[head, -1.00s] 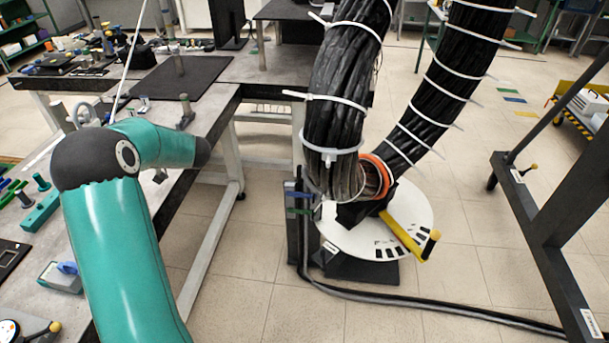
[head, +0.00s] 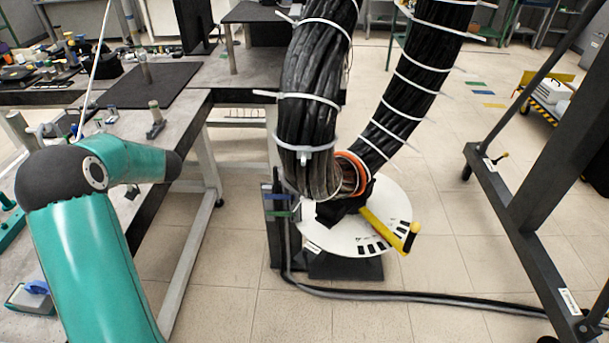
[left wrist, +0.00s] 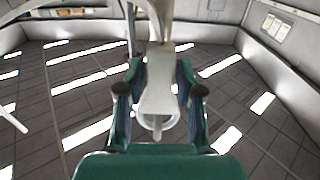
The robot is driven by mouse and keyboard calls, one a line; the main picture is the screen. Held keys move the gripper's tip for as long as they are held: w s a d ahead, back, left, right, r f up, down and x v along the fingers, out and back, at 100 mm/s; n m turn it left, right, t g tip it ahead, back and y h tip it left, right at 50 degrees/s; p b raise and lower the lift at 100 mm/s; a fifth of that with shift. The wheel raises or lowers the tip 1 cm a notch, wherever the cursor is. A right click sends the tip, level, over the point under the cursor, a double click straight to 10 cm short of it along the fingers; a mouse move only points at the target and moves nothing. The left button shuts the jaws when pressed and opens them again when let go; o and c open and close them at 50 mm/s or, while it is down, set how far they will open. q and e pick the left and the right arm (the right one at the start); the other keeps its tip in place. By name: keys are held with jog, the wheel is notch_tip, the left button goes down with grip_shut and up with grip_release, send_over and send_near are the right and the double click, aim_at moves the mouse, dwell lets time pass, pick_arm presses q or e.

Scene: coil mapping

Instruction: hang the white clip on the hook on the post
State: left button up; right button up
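In the left wrist view, the two teal fingers of my left gripper (left wrist: 160,78) close in on both sides of a pale white piece, which looks like the white clip (left wrist: 158,98). A rounded loop shows at its near end. Its far end overlaps pale vertical bars (left wrist: 155,22), and I cannot tell whether they touch. I cannot identify the hook or its post for certain. In the head view, my teal left arm comes in at the left, but its gripper is not visible. My right gripper is in neither view.
A thick black cable coil (head: 312,90) with white ties rises from a round white base (head: 335,238) with a yellow handle (head: 388,230). A cluttered workbench (head: 195,110) stands at left, a dark frame (head: 520,225) at right. Floor between them is mostly clear; a cable crosses it.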

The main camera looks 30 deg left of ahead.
pick_arm(q)
jog(key=shift+o, duration=1.1)
